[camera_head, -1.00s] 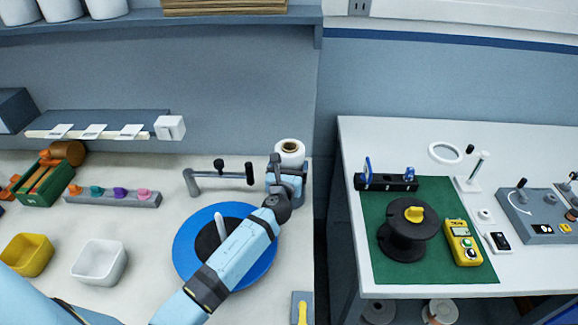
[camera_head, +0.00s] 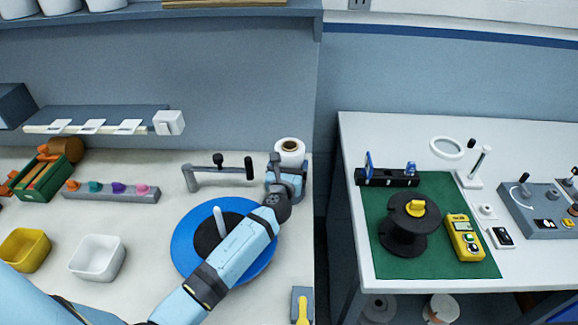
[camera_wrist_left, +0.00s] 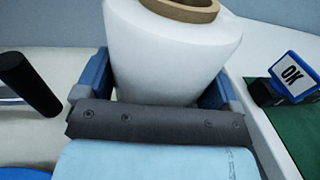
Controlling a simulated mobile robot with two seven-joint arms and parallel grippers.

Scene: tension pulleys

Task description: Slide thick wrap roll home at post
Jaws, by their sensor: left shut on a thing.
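A thick white wrap roll (camera_head: 290,148) with a brown core stands upright near the right edge of the left table. My left gripper (camera_head: 286,168) is shut on it, with one blue finger on each side. In the left wrist view the roll (camera_wrist_left: 170,55) sits between the fingers, its lower part hidden by my gripper. A white upright post (camera_head: 220,222) rises from the black hub of a blue disc (camera_head: 184,246), left of my forearm. A white post on a base (camera_head: 480,162) stands on the right table. My right gripper is not in view.
A metal bracket with black knobs (camera_head: 220,170) lies just left of the roll. A gap separates the tables. The right table has a green mat (camera_head: 400,268) bearing a black spool (camera_head: 405,228) and yellow device (camera_head: 464,238). White (camera_head: 97,260) and yellow bins stand at left.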

